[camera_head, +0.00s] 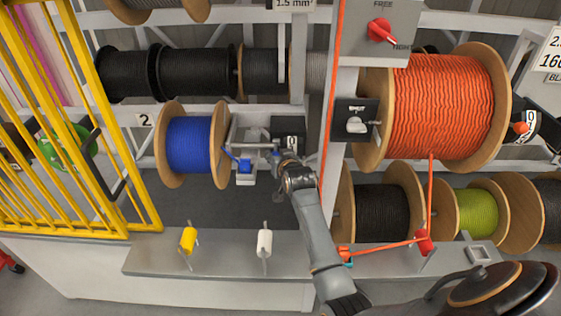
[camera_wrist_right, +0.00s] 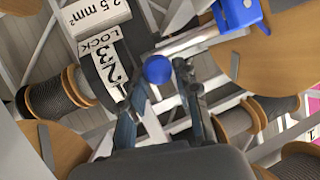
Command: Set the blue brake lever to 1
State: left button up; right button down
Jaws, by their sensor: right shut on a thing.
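The blue cable reel (camera_head: 190,145) stands on the middle left of the rack, with a grey bracket with blue parts at its right side. The blue brake lever's round knob (camera_wrist_right: 158,69) sits between the fingertips of my right gripper (camera_wrist_right: 164,75), which is shut on it. In the head view my right gripper (camera_head: 277,158) reaches in beside the bracket, and its fingers hide most of the lever. A number plate (camera_wrist_right: 105,68) beside the knob shows 2, 3 and LOCK; in the head view a 0 shows on it (camera_head: 291,141). I cannot tell which number the lever points to. My left gripper is out of view.
An orange reel (camera_head: 440,108) with its own red-knobbed lever (camera_head: 520,127) stands at the right. A post (camera_head: 335,120) with an orange cable rises close to my right arm. Yellow bars (camera_head: 95,120) close off the left. Yellow (camera_head: 188,238) and white (camera_head: 264,241) pieces stand on the front ledge.

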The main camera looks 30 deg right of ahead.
jog(key=shift+w+d+r, duration=0.1)
jog(key=shift+w+r, duration=0.05)
jog(key=shift+r, duration=0.4)
jog(key=shift+w+d+r, duration=0.1)
jog(key=shift+w+r, duration=0.05)
jog(key=shift+r, duration=0.4)
jog(key=shift+w+r+p, duration=0.1)
jog(key=shift+r+p, duration=0.1)
jog(key=shift+p, duration=0.25)
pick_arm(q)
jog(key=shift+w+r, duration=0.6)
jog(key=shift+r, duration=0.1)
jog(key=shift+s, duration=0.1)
pick_arm(e)
jog(key=c, duration=1.2)
grip_release()
jog(key=shift+o, duration=1)
jog(key=shift+f, duration=0.2)
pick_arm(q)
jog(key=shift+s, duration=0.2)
pick_arm(e)
jog(key=shift+f, duration=0.15)
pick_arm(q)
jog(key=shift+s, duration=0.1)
